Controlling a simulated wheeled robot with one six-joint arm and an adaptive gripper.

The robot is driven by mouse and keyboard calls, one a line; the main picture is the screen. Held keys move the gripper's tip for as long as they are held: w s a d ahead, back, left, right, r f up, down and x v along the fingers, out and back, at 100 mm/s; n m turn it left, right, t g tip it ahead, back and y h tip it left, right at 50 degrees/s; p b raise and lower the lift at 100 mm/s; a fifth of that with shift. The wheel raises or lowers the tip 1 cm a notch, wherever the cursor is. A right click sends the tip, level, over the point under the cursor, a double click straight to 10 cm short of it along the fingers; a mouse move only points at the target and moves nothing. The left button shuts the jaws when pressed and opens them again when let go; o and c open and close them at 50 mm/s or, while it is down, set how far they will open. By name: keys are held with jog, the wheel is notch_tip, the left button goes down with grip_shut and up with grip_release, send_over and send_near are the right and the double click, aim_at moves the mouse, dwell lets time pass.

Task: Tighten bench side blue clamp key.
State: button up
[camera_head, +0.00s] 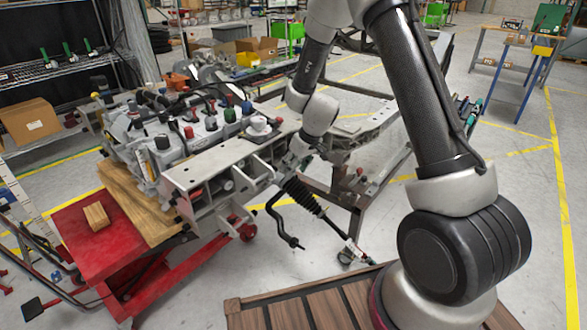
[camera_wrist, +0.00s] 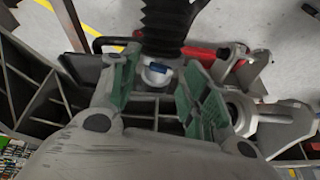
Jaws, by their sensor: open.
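A small blue part (camera_wrist: 158,69), which looks like the blue clamp key, sits on a white collar (camera_wrist: 154,79) at the end of a black ribbed boot in the wrist view. My gripper (camera_wrist: 160,85) is open there, with one green-padded finger to each side of the collar. The blue part shows in the gap between the fingers, apart from both pads as far as I can see. In the head view my gripper (camera_head: 287,163) is at the end of the chassis beam, above the boot (camera_head: 302,195). The blue key cannot be made out in that view.
A grey chassis beam (camera_head: 205,170) with an engine on it stands left of my gripper. A red cart (camera_head: 95,240) with a wooden block (camera_head: 96,216) is at the left.

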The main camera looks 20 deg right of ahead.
jog(key=shift+w+a+f, duration=0.1)
jog(key=shift+w+f, duration=0.05)
jog(key=shift+f, duration=0.3)
